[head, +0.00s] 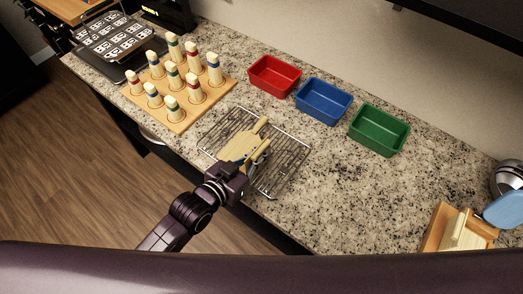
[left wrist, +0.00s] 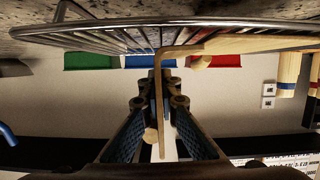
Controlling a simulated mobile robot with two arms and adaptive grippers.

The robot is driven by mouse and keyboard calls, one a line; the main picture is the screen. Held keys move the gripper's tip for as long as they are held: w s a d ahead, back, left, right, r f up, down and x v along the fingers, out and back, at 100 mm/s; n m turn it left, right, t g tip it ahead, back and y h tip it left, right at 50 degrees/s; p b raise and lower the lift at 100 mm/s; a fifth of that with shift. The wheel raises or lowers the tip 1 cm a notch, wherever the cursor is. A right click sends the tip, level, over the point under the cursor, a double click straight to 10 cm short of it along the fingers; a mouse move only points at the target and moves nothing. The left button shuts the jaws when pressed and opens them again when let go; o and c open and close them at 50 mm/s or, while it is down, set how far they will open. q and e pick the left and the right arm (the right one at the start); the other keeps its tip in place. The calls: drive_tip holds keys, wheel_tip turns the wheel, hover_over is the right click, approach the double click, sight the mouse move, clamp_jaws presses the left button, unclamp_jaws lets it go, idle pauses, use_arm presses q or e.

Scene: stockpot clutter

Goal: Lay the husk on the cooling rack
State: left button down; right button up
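The husk (head: 238,147) looks like a tan, flattened piece with paler stick-like parts beside it. In the head view it lies over the cooling rack (head: 290,170), a wire grid on the counter. In the left wrist view a thin, bent tan edge of the husk (left wrist: 161,120) runs down between the fingers. My left gripper (head: 243,168) is at the near side of the rack, its fingers closed in on both sides of that edge. The rack also shows along the top of the left wrist view (left wrist: 110,38). Whether the husk rests fully on the wires is unclear. My right gripper is not in view.
Red (head: 274,76), blue (head: 323,101) and green (head: 378,130) bins stand behind the rack. A wooden board (head: 222,94) with several banded pegs is at its left. A wooden holder (head: 462,232) stands at the far right. The counter between is clear.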

use_arm(q)
drive_tip(key=shift+f, duration=0.15)
drive_tip(key=c, duration=2.2)
unclamp_jaws()
drive_tip(key=shift+o, duration=0.2)
drive_tip(key=shift+r, duration=0.2)
drive_tip(key=shift+s+a, duration=0.15)
drive_tip(key=shift+s, duration=0.05)
drive_tip(key=b+v, duration=0.1)
drive_tip(key=v, duration=1)
drive_tip(key=shift+a+r+b, duration=0.15)
drive_tip(key=shift+r+b, duration=0.05)
drive_tip(key=shift+b, duration=0.15)
